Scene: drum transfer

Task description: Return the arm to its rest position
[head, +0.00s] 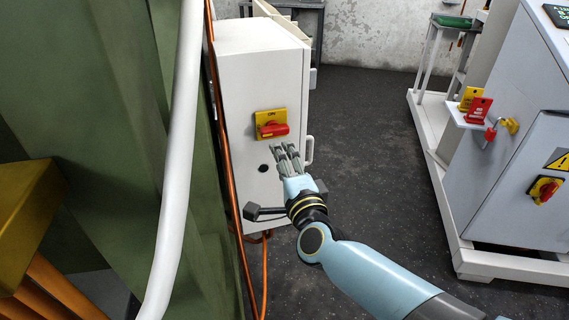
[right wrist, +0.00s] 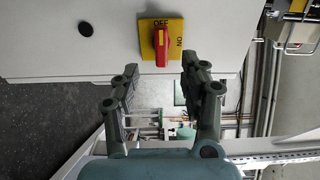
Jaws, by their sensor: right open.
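My right gripper (head: 287,150) is open and empty in front of the grey-white cabinet (head: 240,90), just below its red rotary switch (head: 272,129) on a yellow plate. A gap shows between the fingers and the switch in the right wrist view. There the open fingers (right wrist: 160,85) frame the red handle (right wrist: 161,45) from either side, without visible contact. The handle lies in line with the OFF mark, and ON is at the side of the plate. My right arm reaches in from the lower right. My left gripper is not in view.
A green wall-like structure (head: 100,110) with a white pipe (head: 178,170) stands close on the left. Orange cables (head: 228,170) run beside the cabinet. Dark floor (head: 370,130) between is clear.

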